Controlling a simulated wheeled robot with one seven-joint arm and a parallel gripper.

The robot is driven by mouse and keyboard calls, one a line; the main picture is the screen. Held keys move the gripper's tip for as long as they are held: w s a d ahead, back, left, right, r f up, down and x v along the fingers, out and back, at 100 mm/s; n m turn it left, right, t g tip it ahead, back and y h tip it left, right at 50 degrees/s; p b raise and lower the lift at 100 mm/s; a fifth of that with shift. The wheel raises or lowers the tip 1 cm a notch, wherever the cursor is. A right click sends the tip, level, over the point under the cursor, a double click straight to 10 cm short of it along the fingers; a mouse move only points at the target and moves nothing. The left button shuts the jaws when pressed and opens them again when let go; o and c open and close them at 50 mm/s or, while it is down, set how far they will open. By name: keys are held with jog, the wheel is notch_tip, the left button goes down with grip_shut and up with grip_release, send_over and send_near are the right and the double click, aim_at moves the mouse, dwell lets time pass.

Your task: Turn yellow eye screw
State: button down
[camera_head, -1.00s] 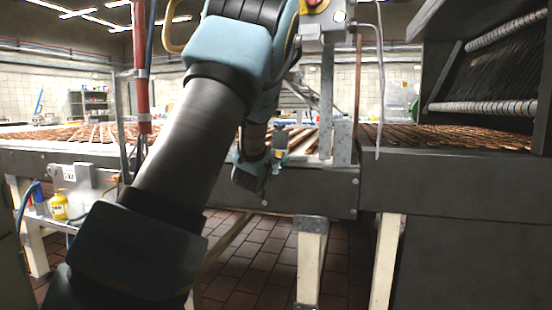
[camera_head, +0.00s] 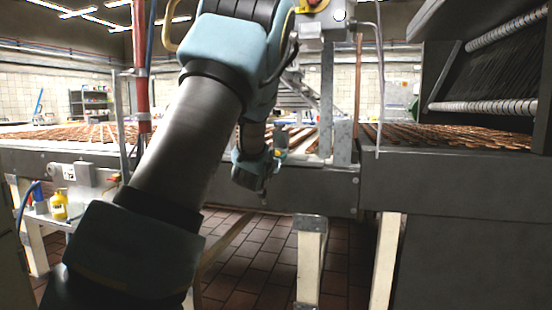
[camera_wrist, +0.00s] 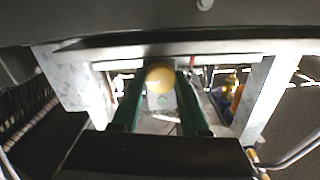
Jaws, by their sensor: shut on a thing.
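The yellow eye screw (camera_wrist: 160,77) shows in the wrist view as a round yellow head between the two green fingertips of my gripper (camera_wrist: 160,90). The fingers are shut on it from both sides. Its shank is hidden behind the head. In the head view my gripper (camera_head: 281,145) is small, at the conveyor's front rail. There the screw is too small and too covered to tell apart.
The conveyor's dark side rail (camera_head: 440,182) runs across the view, with rows of brown biscuits (camera_head: 445,136) above it. A grey post (camera_head: 343,110) stands right of my gripper. A yellow bottle (camera_head: 59,206) stands at the lower left.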

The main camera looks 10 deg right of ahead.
jog(key=n+b, duration=0.6)
jog(key=n, duration=1.5)
jog(key=shift+f, duration=0.1)
jog(key=shift+n, duration=0.4)
jog(key=shift+c, duration=2.1)
grip_release()
jog(key=shift+a, duration=0.1)
jog(key=v, duration=1)
jog(key=shift+s+a, duration=0.15)
jog(key=shift+s, duration=0.2)
